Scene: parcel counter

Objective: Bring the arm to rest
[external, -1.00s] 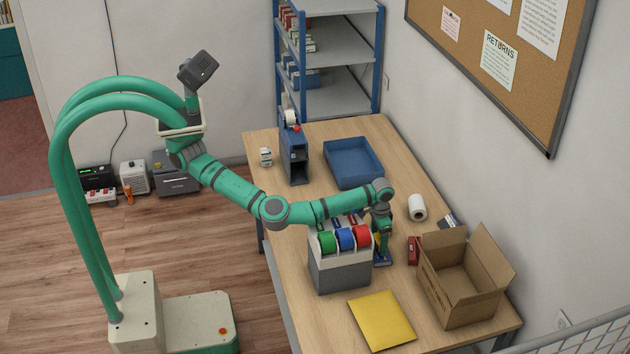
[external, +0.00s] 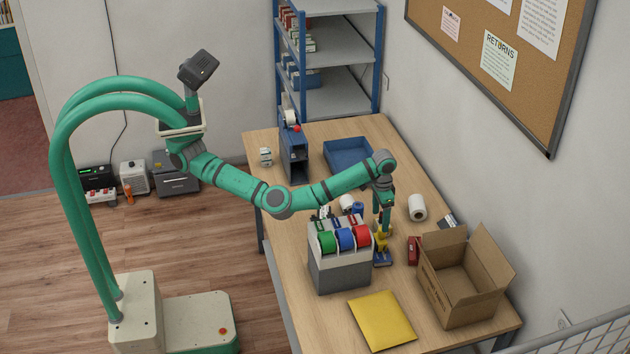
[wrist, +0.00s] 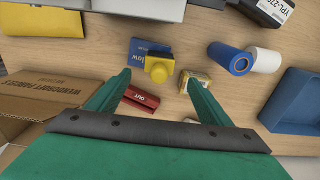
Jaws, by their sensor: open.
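My gripper (external: 382,230) hangs from the raised wrist over the table, right of the tape-roll holder, fingers pointing down. In the wrist view my gripper (wrist: 158,77) is open, with its two green fingers apart and nothing held between them.
The holder (external: 340,272) with green, blue and red rolls is left of my gripper. An open cardboard box (external: 452,298), a red item (external: 413,250) and a white roll (external: 417,207) lie right. A yellow envelope (external: 382,320) is in front, a blue tray (external: 345,152) behind.

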